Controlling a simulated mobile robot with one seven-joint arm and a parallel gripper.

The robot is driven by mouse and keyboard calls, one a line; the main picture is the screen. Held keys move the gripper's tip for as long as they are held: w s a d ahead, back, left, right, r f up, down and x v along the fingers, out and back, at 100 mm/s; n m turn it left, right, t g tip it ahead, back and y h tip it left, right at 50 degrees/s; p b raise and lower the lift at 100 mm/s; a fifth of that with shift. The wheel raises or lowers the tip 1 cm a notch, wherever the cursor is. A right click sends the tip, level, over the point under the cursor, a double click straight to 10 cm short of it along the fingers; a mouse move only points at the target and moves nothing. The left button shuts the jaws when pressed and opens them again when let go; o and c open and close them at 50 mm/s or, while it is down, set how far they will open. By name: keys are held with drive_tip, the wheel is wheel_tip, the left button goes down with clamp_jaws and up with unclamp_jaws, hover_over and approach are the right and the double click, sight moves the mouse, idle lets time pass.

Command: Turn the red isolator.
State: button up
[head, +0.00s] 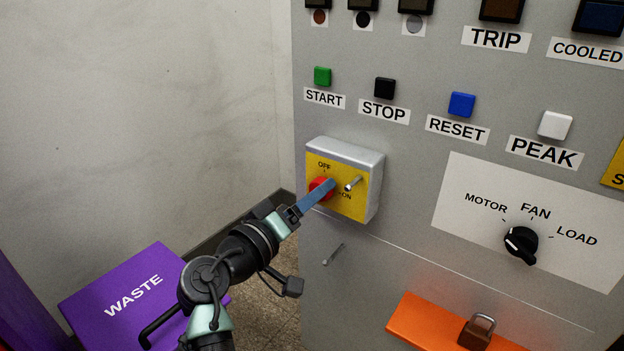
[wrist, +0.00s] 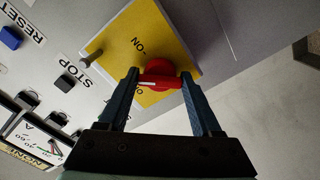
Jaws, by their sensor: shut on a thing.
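The red isolator (head: 319,187) is a round knob on a yellow plate (head: 349,203), set in a grey box on the panel. A white line runs along part of the bar. Its exact angle is hard to read.
A metal pin (head: 353,183) sticks out of the plate right of the knob. START (head: 322,76), STOP (head: 385,88) and RESET (head: 462,104) buttons sit above. A black selector (head: 521,243) is at right. A purple WASTE bin (head: 125,300) stands at lower left.

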drive_tip(key=shift+s+n+p, duration=0.1)
drive_tip(key=shift+n+p, duration=3.35)
drive_tip(key=shift+n, duration=0.45)
drive_tip(key=shift+f+n, duration=0.1)
drive_tip(key=shift+n, duration=0.2)
drive_tip(key=o, duration=1.1)
drive_tip(key=shift+o, duration=0.2)
drive_tip(key=p+v, duration=0.2)
drive_tip(key=v, duration=1.1)
